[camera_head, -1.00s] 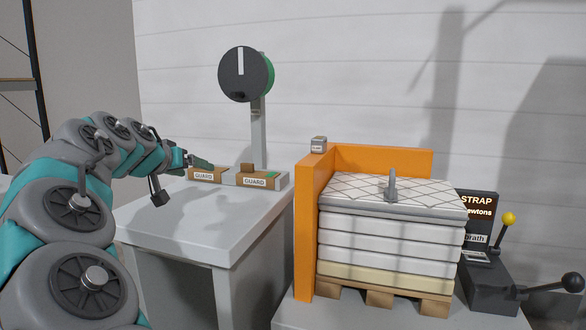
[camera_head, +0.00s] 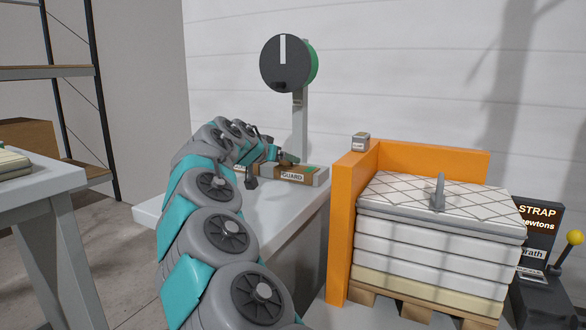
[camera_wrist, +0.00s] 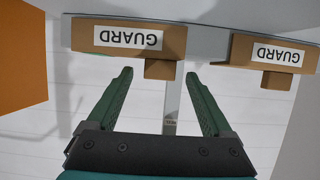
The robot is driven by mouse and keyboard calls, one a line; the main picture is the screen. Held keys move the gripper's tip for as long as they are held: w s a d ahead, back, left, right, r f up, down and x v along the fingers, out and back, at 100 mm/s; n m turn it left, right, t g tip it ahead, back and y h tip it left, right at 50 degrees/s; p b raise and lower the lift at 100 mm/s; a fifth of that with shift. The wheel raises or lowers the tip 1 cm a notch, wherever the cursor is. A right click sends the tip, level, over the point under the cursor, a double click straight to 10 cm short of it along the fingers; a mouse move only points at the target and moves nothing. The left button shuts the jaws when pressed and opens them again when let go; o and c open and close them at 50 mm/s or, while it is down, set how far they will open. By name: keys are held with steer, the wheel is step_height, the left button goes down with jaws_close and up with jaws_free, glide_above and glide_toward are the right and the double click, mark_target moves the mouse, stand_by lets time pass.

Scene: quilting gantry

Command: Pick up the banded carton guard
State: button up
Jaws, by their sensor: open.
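Two brown cardboard pieces labelled GUARD sit on the pale table below the dial. In the head view one guard (camera_head: 292,177) shows its label, and the other (camera_head: 96,172) is mostly hidden behind my arm. The wrist view shows both upside down: the left guard (camera_wrist: 92,36) has a thin green edge, the right guard (camera_wrist: 262,66) shows none. I cannot tell which is banded. Each has a small brown block against it. My gripper (camera_wrist: 158,75) is open and empty, its green fingers apart, pointing toward the left guard's block. In the head view my gripper (camera_head: 288,158) is close to the guards.
The dial post (camera_head: 300,120) rises behind the guards. An orange frame (camera_head: 350,240) stands right of the table (camera_head: 150,208), around a pallet of stacked white slabs (camera_head: 420,240). A strap console (camera_head: 537,225) is far right. Another table (camera_head: 60,180) stands at left.

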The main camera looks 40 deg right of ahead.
steer(key=shift+w+d, duration=0.1)
steer(key=shift+d, duration=0.1)
jaws_close()
stand_by(0.6)
